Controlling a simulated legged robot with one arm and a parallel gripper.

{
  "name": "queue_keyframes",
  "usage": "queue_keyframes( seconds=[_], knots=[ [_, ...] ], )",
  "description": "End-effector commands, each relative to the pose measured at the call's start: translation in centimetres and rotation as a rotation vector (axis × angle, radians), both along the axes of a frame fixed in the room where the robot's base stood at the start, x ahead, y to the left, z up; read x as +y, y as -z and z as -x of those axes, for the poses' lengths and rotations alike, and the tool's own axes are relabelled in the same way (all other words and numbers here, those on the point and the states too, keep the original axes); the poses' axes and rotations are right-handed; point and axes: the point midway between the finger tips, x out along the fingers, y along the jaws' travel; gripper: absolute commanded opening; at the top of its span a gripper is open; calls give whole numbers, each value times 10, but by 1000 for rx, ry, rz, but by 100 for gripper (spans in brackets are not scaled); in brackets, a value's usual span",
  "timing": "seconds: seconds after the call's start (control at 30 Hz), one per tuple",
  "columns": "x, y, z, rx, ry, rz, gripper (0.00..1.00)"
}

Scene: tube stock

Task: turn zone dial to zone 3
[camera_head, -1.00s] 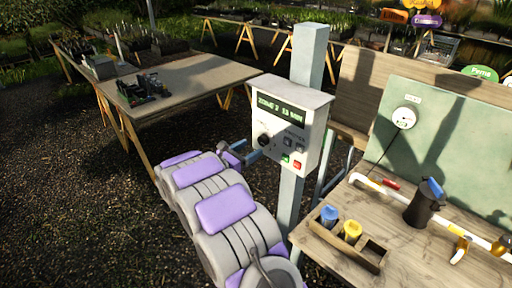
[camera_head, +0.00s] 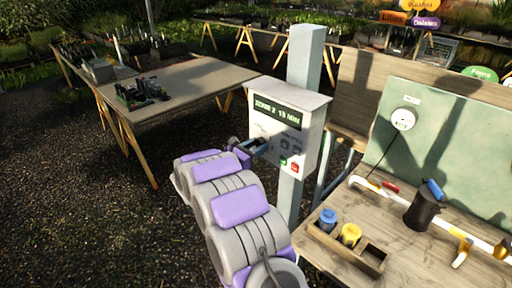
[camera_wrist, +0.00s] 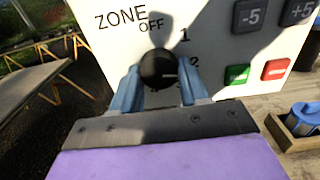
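The zone dial (camera_wrist: 158,68) is a round black knob on the white control box (camera_head: 287,118), below the word ZONE. Its light mark points right, towards the 2. OFF and 1 show above it; the 3 is hidden. The green display (camera_head: 277,112) appears to read ZONE 2 15 MIN. My gripper (camera_wrist: 158,78) is open, with one blue finger on each side of the knob. I cannot tell whether the fingertips touch it. In the head view my gripper (camera_head: 252,148) is at the box's front and covers the dial.
Dark -5 (camera_wrist: 250,13) and +5 buttons, a green button (camera_wrist: 237,74) and a red button (camera_wrist: 276,69) are right of the dial. The box hangs on a grey post (camera_head: 305,60). A wooden bench (camera_head: 345,215) with a small caddy and a dark jug stands at right.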

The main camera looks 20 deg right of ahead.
Motion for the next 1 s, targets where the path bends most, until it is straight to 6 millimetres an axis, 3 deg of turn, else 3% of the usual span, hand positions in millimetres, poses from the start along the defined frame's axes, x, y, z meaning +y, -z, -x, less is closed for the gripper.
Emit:
queue_keyframes(
  seconds=[0.3,1.0],
  knots=[
    [2,0,1,0,0,1,14],
    [4,-2,1,-154,-1,-52,13]
  ],
)
